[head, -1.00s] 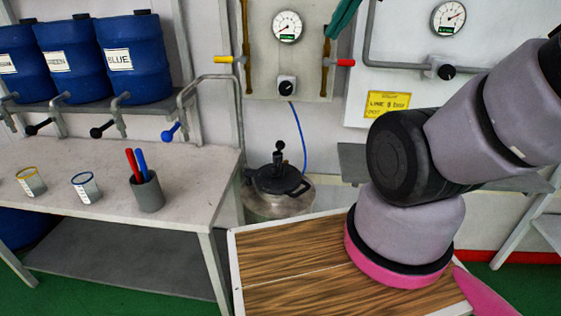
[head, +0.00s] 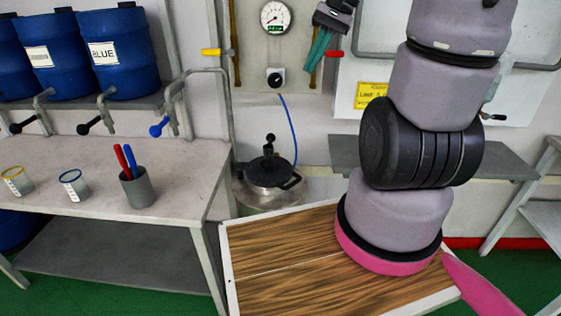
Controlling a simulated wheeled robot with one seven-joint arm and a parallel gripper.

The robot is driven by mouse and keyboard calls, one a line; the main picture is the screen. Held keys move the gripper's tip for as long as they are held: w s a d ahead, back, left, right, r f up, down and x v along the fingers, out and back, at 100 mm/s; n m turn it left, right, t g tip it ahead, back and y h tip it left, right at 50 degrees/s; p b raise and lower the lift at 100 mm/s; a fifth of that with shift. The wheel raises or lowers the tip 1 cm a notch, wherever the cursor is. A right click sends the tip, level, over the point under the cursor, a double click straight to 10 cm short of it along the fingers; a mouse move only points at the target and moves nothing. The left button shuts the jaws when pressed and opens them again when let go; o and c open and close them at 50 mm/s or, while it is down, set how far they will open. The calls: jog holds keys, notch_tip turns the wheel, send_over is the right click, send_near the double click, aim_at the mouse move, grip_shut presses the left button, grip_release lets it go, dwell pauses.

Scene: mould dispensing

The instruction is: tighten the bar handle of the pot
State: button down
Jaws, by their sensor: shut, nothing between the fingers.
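The pot (head: 262,197) stands left of centre, behind the wooden-topped cart, with a metal body and a black lid (head: 266,174). Its black bar handle (head: 269,140) stands up from the lid's middle; its turning angle is too small to read. My gripper (head: 314,68) is at the upper right of the pot, well above it and apart from it. Its teal fingers point down and slightly left, in front of the wall panel. They are shut and hold nothing.
A blue hose (head: 291,125) runs from the black wall knob (head: 274,77) down towards the pot. The red-handled valve (head: 334,54) and gauge (head: 275,16) are near my gripper. A grey bench (head: 105,165) with cups stands left. The wooden top (head: 275,270) is largely bare.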

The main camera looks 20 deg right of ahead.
jog(key=w+d+f+m+y, duration=0.2)
jog(key=f+m+y, duration=0.1)
jog(key=f, duration=0.7)
jog(key=w+d+f+m+t+y, duration=0.1)
jog(key=w+d+f+m+y, duration=0.1)
jog(key=f, duration=0.8)
jog(key=w+d+f+m+y, duration=0.2)
jog(key=d+f+m+y, duration=0.2)
jog(key=f, duration=0.6)
jog(key=m+y, duration=0.2)
jog(key=m, duration=0.1)
jog(key=shift+f, duration=0.4)
jog(key=shift+w, duration=0.15)
send_near(269, 153)
jog(key=s+a, duration=0.1)
jog(key=a, duration=0.1)
jog(key=s+a+f, duration=0.1)
jog(key=s+a, duration=0.1)
jog(key=a, duration=0.1)
jog(key=s+a, duration=0.1)
jog(key=a, duration=0.1)
jog(key=shift+s+a+f, duration=0.15)
jog(key=shift+s+f, duration=0.15)
jog(key=shift+f, duration=0.05)
jog(key=shift+t, duration=0.4)
